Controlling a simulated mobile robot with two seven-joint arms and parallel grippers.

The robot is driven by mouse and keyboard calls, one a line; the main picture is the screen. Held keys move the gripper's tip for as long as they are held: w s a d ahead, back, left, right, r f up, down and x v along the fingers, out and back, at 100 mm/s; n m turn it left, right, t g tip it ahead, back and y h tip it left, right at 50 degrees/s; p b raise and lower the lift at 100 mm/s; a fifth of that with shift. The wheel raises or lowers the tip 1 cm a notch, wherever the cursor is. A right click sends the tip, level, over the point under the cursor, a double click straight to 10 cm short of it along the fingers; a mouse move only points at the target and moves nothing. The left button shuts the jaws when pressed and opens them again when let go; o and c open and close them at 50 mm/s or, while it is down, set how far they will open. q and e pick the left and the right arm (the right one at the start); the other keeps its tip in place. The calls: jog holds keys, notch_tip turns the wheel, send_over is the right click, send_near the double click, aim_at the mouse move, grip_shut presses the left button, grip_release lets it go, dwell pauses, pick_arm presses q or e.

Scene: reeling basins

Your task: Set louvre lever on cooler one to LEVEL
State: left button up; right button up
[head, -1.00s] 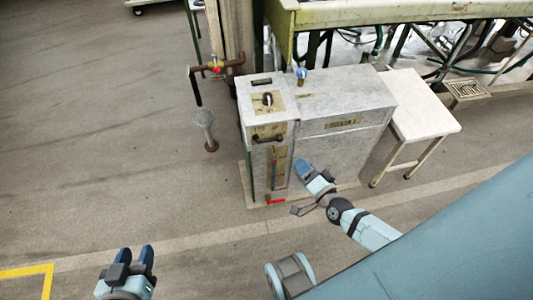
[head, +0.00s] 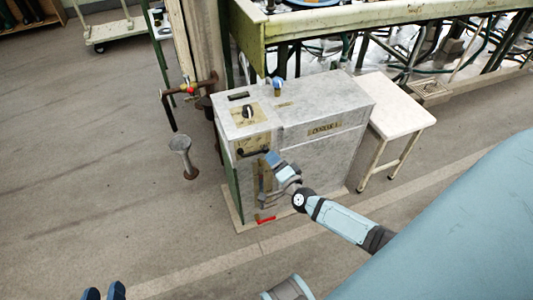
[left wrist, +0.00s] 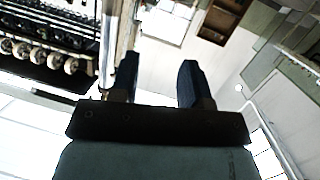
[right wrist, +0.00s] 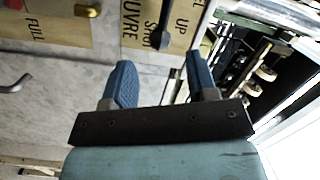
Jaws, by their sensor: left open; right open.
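Cooler one (head: 345,100) is a grey cabinet with a label on its right side. A black lever-like handle (head: 250,152) sits on a tan plate on its narrow front; I cannot tell if it is the louvre lever. In the right wrist view a dark lever (right wrist: 166,22) lies over a tan plate (right wrist: 138,28) reading LOUVRE, SHUT and UP, with LEVEL partly cut off. My right gripper (head: 271,160) is open and empty, close to the front plate; its fingers (right wrist: 160,85) sit just below the lever, apart from it. My left gripper (head: 104,292) is open and empty at bottom left.
A black knob (head: 248,112) and a blue-topped valve (head: 277,84) stand on the cooler top. A white side table (head: 398,105) stands right of it, a rusty pipe (head: 172,110) and a pedestal (head: 182,150) left.

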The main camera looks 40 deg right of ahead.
aim_at(267, 152)
jog(key=w, duration=0.4)
jog(key=shift+w+d+b, duration=0.15)
jog(key=shift+b, duration=0.2)
jog(key=shift+w, duration=0.45)
pick_arm(q)
jog(key=shift+w+d+r+t+h, duration=0.15)
jog(key=shift+d+r+t+h, duration=0.1)
jog(key=shift+r, duration=0.35)
jog(key=shift+w+d+r+t+h, duration=0.15)
jog(key=shift+d+r+t, duration=0.1)
jog(key=shift+r, duration=0.35)
pick_arm(e)
jog(key=shift+w, duration=0.1)
grip_shut()
